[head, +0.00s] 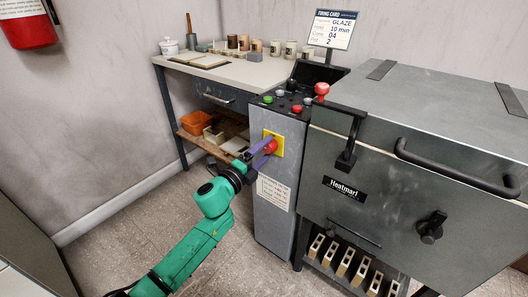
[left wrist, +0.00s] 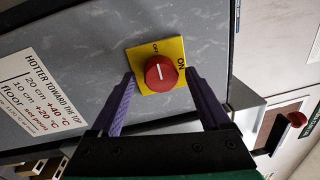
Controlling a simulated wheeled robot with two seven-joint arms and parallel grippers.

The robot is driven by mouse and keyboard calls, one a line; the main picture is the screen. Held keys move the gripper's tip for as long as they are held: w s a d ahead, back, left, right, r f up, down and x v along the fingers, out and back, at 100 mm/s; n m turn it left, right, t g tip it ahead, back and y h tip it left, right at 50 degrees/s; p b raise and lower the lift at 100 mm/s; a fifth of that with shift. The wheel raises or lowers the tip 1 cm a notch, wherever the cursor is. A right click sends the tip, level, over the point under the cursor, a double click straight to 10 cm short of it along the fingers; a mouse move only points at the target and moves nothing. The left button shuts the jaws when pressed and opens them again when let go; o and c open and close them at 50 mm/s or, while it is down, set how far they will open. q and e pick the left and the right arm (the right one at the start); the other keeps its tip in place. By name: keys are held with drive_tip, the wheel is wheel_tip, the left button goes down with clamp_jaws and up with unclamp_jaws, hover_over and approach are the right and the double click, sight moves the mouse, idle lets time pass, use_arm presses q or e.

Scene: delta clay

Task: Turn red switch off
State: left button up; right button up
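The red switch (head: 270,146) is a round knob on a yellow plate (head: 279,144), on the front of the grey control pedestal (head: 272,215). In the left wrist view the red switch (left wrist: 161,72) shows a white line, and the yellow plate (left wrist: 175,48) carries the words OFF and ON. The white line points neither clearly at OFF nor clearly at ON. My left gripper (head: 262,151) is open, with its purple fingers on either side of the knob. In the left wrist view the left gripper's fingertips (left wrist: 160,82) stand apart from the knob. My right gripper is not in view.
The pedestal's top holds several coloured buttons and a red mushroom knob (head: 321,90). The grey Heatmart kiln (head: 400,180) stands close on the right, with a black handle (head: 455,172). A table (head: 235,75) with pots stands behind. The floor at left is clear.

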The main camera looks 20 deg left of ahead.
use_arm(q)
drive_tip(key=shift+s, duration=0.1)
drive_tip(key=shift+s+a+f, duration=0.1)
drive_tip(key=shift+s+a, duration=0.1)
drive_tip(key=shift+s, duration=0.15)
drive_tip(key=r+v, duration=0.1)
drive_tip(key=v, duration=1.2)
drive_tip(key=shift+s+f+p, duration=0.3)
drive_tip(key=shift+f, duration=0.2)
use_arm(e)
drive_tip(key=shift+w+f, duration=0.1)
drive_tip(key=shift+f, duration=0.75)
use_arm(q)
drive_tip(key=shift+a, duration=0.1)
